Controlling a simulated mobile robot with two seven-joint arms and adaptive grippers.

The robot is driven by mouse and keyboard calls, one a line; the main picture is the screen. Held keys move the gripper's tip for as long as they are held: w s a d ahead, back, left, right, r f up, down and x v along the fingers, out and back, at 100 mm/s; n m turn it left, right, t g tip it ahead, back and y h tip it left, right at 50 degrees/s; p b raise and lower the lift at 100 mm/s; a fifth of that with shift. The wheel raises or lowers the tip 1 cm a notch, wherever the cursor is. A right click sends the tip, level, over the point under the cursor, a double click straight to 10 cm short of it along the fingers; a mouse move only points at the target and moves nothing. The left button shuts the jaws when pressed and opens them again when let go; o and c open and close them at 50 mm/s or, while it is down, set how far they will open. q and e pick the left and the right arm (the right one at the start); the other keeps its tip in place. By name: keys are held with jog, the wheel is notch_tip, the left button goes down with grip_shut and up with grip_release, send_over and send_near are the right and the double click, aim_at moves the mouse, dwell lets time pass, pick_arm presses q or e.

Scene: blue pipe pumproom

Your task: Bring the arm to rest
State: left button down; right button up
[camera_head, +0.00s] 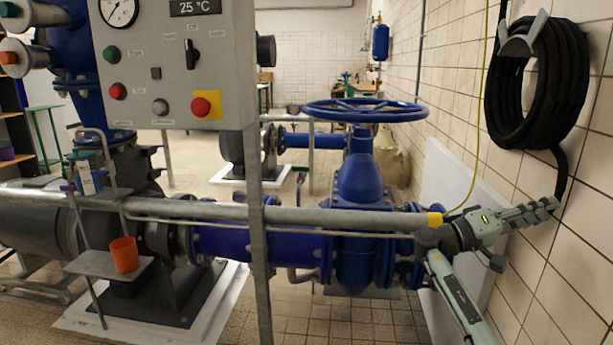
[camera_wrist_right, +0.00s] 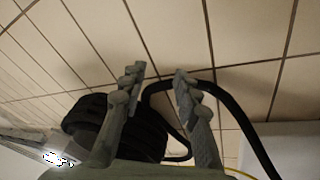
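My right arm (camera_head: 458,300) comes up from the lower right in the head view, bent near the end of the grey rail. My right gripper (camera_head: 545,208) points right, toward the tiled wall, below the hanging hose coil. In the right wrist view the same gripper (camera_wrist_right: 158,74) has its two fingers apart, with nothing held between them. A black hose (camera_wrist_right: 212,90) passes behind the fingertips. I cannot tell how far the fingertips are from the wall. My left gripper is in neither view.
A black hose coil (camera_head: 540,85) hangs on the tiled wall (camera_head: 450,75). A grey rail (camera_head: 340,217) crosses before the blue valve with its handwheel (camera_head: 365,110). A control box (camera_head: 175,65) stands upper left. An orange cup (camera_head: 124,254) sits on a small shelf.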

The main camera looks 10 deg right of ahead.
jog(key=w+a+f+n+t+y, duration=0.2)
jog(key=w+f+n+t+y, duration=0.55)
jog(key=w+f+t, duration=0.4)
jog(key=w+a+f+n+t+y, duration=0.1)
jog(key=w+a+f+t+y, duration=0.15)
jog(key=w+a+y, duration=0.35)
jog(key=w+a+f+n+t+y, duration=0.1)
jog(key=w+a+f+y, duration=0.3)
jog(key=w+a, duration=0.3)
jog(key=s+a+f+g, duration=0.2)
jog(key=s+a+f, duration=0.2)
jog(key=s+f, duration=0.85)
jog(key=s+a+f+g, duration=0.3)
jog(key=s+f, duration=0.6)
jog(key=f, duration=0.6)
jog(key=s+a+f+g, duration=0.1)
jog(key=s+f, duration=0.4)
jog(key=s, duration=0.5)
jog(key=s+a+f+g+y, duration=0.1)
jog(key=s+f, duration=0.4)
jog(key=s, duration=0.5)
jog(key=s+a+f+g+y, duration=0.1)
jog(key=s+a+f, duration=0.3)
jog(key=s, duration=0.6)
jog(key=shift+f+g, duration=0.55)
jog(key=shift+g, duration=0.15)
